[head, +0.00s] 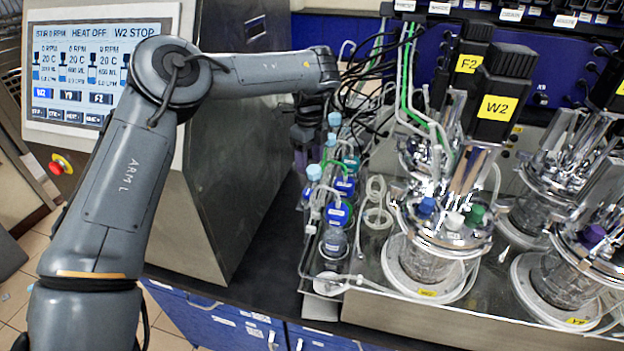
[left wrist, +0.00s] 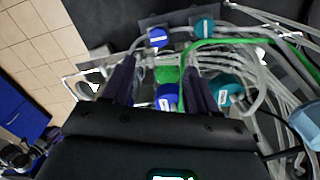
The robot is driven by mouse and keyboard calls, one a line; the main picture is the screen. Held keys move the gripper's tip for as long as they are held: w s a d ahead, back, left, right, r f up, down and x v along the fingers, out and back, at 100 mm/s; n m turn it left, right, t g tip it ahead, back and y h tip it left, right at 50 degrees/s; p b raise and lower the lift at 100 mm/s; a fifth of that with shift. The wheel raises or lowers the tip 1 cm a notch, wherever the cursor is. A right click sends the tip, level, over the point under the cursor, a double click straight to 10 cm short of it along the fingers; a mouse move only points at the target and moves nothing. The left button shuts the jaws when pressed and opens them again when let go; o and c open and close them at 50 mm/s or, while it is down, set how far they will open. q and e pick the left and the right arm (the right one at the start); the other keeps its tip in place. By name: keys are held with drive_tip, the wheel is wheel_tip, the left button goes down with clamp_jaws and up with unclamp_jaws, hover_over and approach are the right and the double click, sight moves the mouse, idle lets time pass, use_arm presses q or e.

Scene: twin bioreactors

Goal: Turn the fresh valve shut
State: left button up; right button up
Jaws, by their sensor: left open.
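My left gripper (head: 301,163) points down at the back of the bottle row, its fingertips partly hidden by the bottles in the head view. In the left wrist view my left gripper (left wrist: 160,70) is open, with its two dark fingers apart. A small green part (left wrist: 167,75), possibly the fresh valve, shows between the fingertips; no label on it is readable. Neither finger clearly touches it. A blue cap (left wrist: 168,97) is just below it, also between the fingers. A teal cap (left wrist: 222,90) is right of the right finger. My right gripper is not in view.
Bottles with blue caps (head: 338,213) and clear tubing crowd the tray (head: 400,322). Green tubing (left wrist: 235,42) runs close to the right finger. The reactor W2 (head: 432,255) stands right of the bottles. A control cabinet with a screen (head: 95,75) stands left.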

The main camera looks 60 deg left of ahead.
sight(309, 193)
use_arm(q)
wheel_tip(309, 193, down, 9)
drive_tip(key=shift+s+d+r+b, duration=0.1)
drive_tip(key=shift+s+r+b, duration=0.05)
drive_tip(key=shift+b, duration=0.2)
drive_tip(key=shift+f, duration=0.9)
drive_tip(key=c, duration=1)
drive_tip(key=shift+c, duration=0.2)
